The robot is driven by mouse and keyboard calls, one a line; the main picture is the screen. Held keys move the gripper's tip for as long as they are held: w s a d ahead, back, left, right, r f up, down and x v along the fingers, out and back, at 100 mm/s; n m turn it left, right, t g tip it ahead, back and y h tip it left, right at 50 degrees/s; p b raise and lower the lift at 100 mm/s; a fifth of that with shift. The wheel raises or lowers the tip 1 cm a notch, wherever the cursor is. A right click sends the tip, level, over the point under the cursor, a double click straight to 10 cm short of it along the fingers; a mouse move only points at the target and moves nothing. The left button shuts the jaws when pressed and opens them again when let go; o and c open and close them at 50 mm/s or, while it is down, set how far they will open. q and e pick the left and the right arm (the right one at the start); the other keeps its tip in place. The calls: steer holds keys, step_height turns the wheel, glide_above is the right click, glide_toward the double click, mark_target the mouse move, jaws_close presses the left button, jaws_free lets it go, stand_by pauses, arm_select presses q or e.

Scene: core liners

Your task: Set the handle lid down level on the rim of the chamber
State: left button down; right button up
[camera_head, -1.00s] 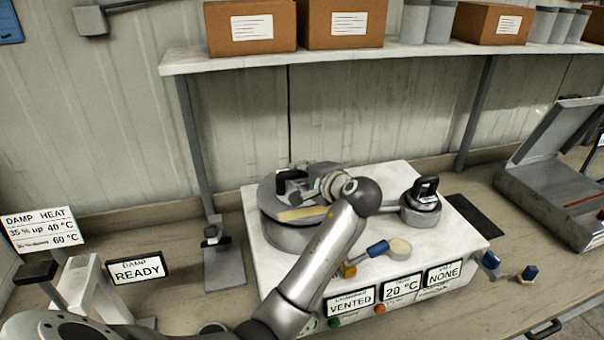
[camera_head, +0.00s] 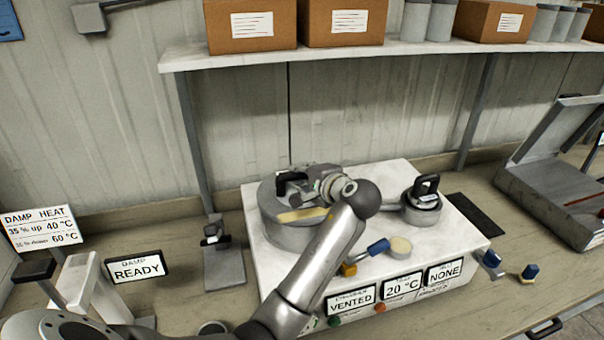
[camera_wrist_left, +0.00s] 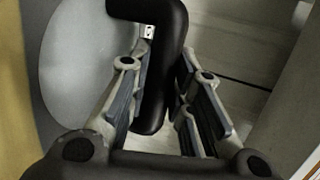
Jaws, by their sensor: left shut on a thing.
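The grey chamber (camera_head: 284,234) is a round drum on the white bench unit. The grey round lid (camera_head: 269,197) with its black handle (camera_head: 290,184) is over the chamber, and it looks nearly level. My arm hides its right side, so I cannot tell whether it touches the rim all round. My left gripper (camera_head: 307,188) is shut on the black handle. In the left wrist view the handle (camera_wrist_left: 160,45) stands between the two fingers (camera_wrist_left: 158,105), with a pale grey disc (camera_wrist_left: 85,65) beside it. My right gripper is not in view.
A small pot with a black handle (camera_head: 424,200) stands right of the chamber. A blue-handled tool (camera_head: 376,248) and a pale round disc (camera_head: 400,246) lie in front. Signs (camera_head: 350,301) line the unit's front edge. A shelf (camera_head: 400,53) with boxes runs above.

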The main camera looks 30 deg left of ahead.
arm_select(q)
steer(key=c, duration=1.2)
jaws_free()
steer(key=shift+c, duration=0.2)
